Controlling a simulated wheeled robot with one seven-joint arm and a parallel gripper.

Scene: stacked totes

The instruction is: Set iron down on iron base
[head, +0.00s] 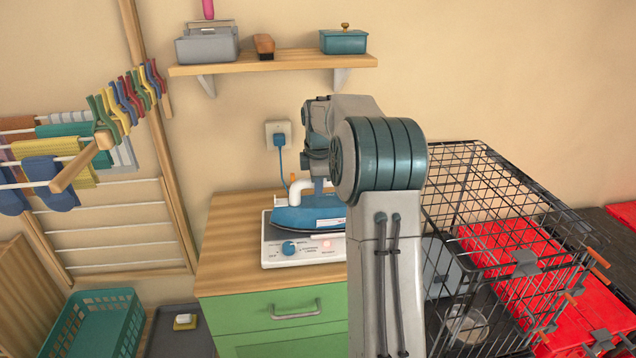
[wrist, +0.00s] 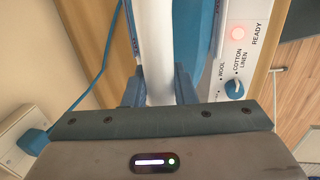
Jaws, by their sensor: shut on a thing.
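The blue iron (head: 296,217) with a white handle is over the white iron base (head: 275,257) on the cabinet top, its nose toward the left in the head view. I cannot tell whether its sole touches the base. My gripper (wrist: 158,90) is shut on the white handle (wrist: 158,40), one finger on each side. In the head view my arm hides part of the gripper and the right end of the iron and base. The base's front panel shows a blue dial (head: 289,248) and a red lit lamp by "READY" (wrist: 238,33).
The wooden top (head: 228,245) of the green cabinet (head: 280,325) is clear left of the base. A blue cord runs to a wall socket (head: 278,133) behind. A shelf (head: 270,65) hangs above. A black wire cage (head: 500,230) stands right, a drying rack (head: 100,215) left.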

